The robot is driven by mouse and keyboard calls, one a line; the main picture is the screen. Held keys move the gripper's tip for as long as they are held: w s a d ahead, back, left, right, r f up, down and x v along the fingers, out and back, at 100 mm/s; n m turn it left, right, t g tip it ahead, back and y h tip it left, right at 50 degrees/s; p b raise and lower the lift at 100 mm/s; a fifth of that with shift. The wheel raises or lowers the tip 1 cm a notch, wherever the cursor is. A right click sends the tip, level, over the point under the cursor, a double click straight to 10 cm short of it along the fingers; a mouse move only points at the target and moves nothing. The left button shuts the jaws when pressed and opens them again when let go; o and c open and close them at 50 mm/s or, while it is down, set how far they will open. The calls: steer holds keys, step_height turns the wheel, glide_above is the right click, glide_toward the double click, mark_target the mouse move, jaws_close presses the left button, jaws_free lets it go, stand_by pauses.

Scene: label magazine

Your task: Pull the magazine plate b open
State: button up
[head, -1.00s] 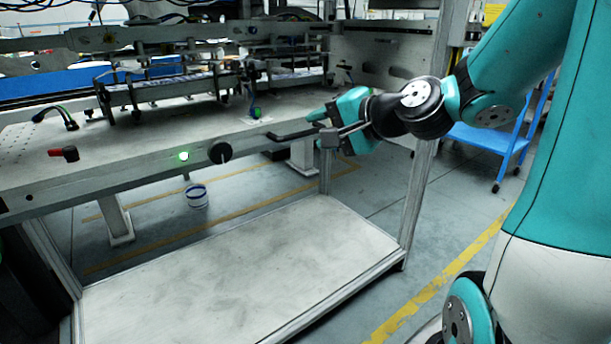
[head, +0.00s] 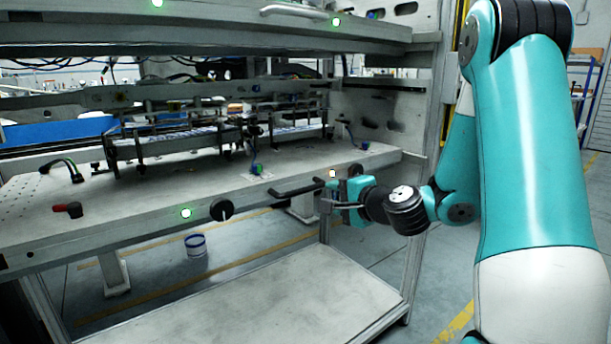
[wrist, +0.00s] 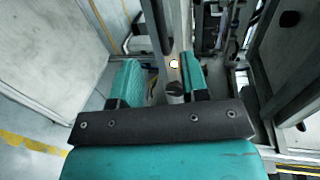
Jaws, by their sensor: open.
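The middle magazine plate (head: 130,222), which I take to be plate b, is a wide pale shelf with a thick front edge. A dark bar handle (head: 296,188) sticks out at the right part of that edge. My gripper (head: 340,200) is at the right end of this handle, in front of the edge. In the wrist view my gripper (wrist: 160,76) is open, its two teal fingers apart. A dark bar (wrist: 155,28) and a round dark end (wrist: 175,90) show between or just beyond the fingers; contact cannot be told.
An upper plate (head: 200,30) hangs above, and a lower pale shelf (head: 270,305) lies below. A frame post (head: 418,255) stands right of my gripper.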

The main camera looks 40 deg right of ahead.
mark_target(307, 190)
steer(key=p+x, duration=0.2)
steer(key=x, duration=0.3)
steer(key=p+x, duration=0.3)
steer(key=x, duration=0.2)
steer(key=shift+w+r, duration=0.2)
steer(key=shift+w+f+p, duration=0.3)
steer(key=shift+w+f, duration=0.05)
steer(key=shift+w, duration=0.25)
jaws_close()
